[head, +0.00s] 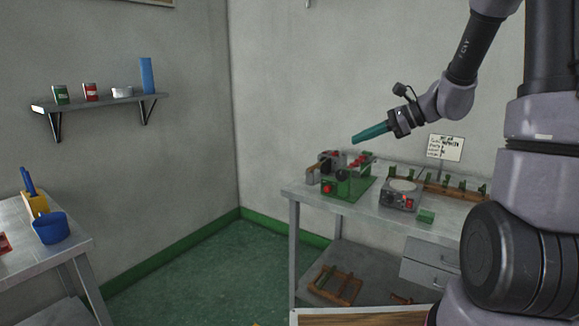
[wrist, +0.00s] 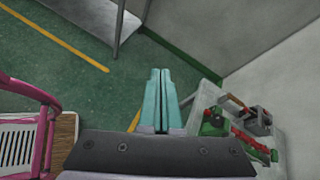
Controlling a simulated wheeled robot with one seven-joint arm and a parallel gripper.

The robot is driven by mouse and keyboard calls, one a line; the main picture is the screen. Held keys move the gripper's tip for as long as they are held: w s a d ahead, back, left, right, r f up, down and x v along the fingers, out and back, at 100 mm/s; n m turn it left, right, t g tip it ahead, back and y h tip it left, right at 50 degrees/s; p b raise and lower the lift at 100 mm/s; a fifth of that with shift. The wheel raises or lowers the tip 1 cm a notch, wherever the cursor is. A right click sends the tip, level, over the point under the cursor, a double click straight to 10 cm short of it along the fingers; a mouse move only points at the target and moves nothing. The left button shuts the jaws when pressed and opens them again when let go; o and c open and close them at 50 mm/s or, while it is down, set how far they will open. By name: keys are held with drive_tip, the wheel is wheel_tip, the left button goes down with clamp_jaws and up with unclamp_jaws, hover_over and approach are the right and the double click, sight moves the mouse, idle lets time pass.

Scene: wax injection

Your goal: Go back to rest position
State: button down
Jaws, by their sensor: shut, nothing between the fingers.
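My gripper (head: 358,138) is at the end of my raised arm, in the air above the workbench (head: 296,193) in the head view. Its long teal fingers point left and slightly down. In the wrist view the two fingers (wrist: 160,72) lie side by side, closed together with nothing between them. My gripper touches nothing.
A green wax machine (head: 345,186) stands at the workbench's left end, beside a grey unit with a round plate (head: 402,193). A wooden rack (head: 455,187) and a sign (head: 446,148) are behind. Green floor between is clear.

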drive_tip(key=s+d+r+n+t+h, duration=0.1)
drive_tip(key=s+r+n+h, duration=0.2)
drive_tip(key=s+n, duration=0.2)
drive_tip(key=s+d+r+n+t+h, duration=0.1)
drive_tip(key=s+d+r+n+h, duration=0.1)
drive_tip(key=s, duration=0.6)
drive_tip(key=s+d+r+n+h, duration=0.2)
drive_tip(key=s+r+n+h, duration=0.2)
drive_tip(key=s+r+n, duration=0.2)
drive_tip(key=shift+s+d+n+t, duration=0.25)
drive_tip(key=shift+s+n+t, duration=0.15)
drive_tip(key=shift+s+n, duration=0.4)
